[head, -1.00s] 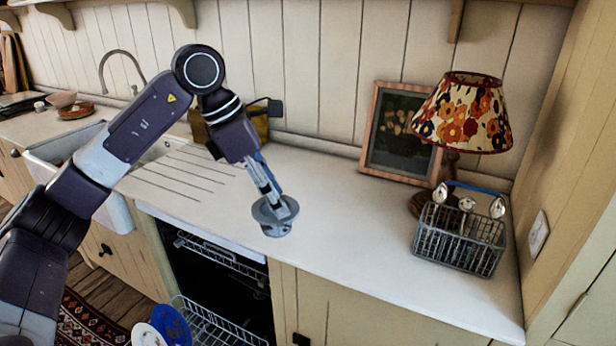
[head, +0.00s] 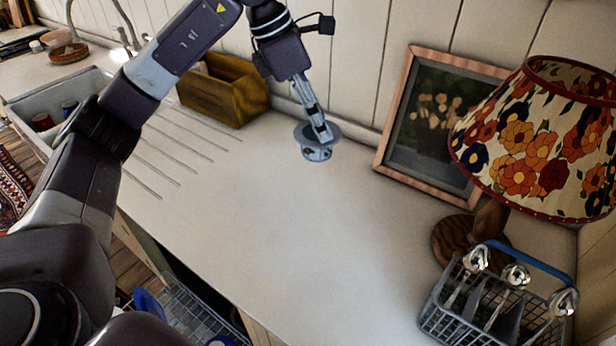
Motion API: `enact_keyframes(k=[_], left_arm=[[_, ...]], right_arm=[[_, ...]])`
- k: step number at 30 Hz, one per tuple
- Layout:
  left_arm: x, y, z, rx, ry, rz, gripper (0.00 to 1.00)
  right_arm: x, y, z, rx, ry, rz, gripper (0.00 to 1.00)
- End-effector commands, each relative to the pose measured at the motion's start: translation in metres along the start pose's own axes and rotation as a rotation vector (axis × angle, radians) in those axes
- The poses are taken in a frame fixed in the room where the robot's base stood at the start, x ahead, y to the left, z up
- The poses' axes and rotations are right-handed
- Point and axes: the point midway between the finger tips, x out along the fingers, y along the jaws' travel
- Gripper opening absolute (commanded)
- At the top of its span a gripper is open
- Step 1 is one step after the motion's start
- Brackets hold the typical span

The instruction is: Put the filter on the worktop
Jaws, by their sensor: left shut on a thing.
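The filter (head: 317,152) is a small grey piece with a round, flat rim and a short body below it. My left gripper (head: 320,132) is shut on it from above. The filter is over the back part of the white worktop (head: 270,215), near the wall. I cannot tell whether its underside touches the worktop. My right gripper is not in view.
A wooden box (head: 225,95) stands behind the grooved drainer on the left. A framed picture (head: 432,120) leans on the wall. A floral lamp (head: 540,135) and a cutlery basket (head: 485,305) stand at the right. The middle worktop is clear. The open dishwasher (head: 190,310) is below.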

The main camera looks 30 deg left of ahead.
Motion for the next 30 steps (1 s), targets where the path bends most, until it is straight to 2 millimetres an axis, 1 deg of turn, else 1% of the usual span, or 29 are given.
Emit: enact_keyframes(k=[2,5,15,18,21,26,30], left_arm=[[0.005,0.0,-0.003,-0.001,0.002,-0.001,0.15],[0.021,-0.001,-0.011,-0.001,0.006,-0.004,0.15],[0.103,-0.001,-0.046,-0.002,0.006,-0.005,0.15],[0.123,-0.001,-0.054,-0.001,0.004,-0.004,0.15],[0.136,0.0,-0.059,-0.001,0.002,-0.002,0.15],[0.148,0.0,-0.064,-0.001,0.001,-0.002,0.15],[0.168,0.0,-0.072,-0.002,0.003,-0.004,0.15]], right_arm=[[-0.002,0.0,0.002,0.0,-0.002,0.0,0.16],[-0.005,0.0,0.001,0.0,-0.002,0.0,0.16],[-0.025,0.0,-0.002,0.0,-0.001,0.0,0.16],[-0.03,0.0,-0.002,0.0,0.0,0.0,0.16],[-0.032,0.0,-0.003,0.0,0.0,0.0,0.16],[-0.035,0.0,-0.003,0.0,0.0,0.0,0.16],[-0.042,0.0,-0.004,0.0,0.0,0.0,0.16]])
